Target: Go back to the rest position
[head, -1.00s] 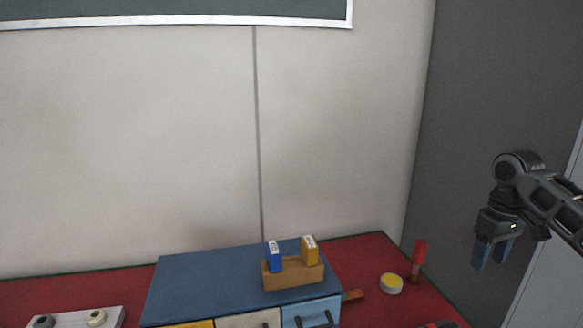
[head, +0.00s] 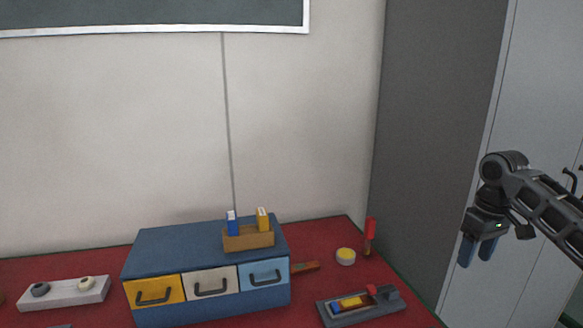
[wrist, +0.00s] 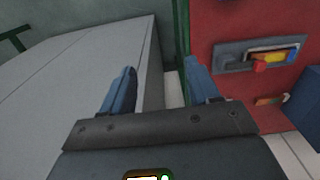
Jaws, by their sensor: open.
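My gripper (head: 478,250) hangs at the right side of the head view, fingers pointing down. Its two blue fingers are apart with nothing between them. It is to the right of the red table, in front of the light grey cabinet. In the wrist view my gripper (wrist: 160,92) is open and empty over the gap between the cabinet and the table.
The red table (head: 215,322) bears a blue drawer box (head: 170,240), a wooden holder (head: 250,238) with a blue and a yellow block, a grey tray (head: 365,312), a yellow-topped tin (head: 345,257) and a red-handled tool (head: 370,235). A grey cabinet (head: 535,100) stands at right.

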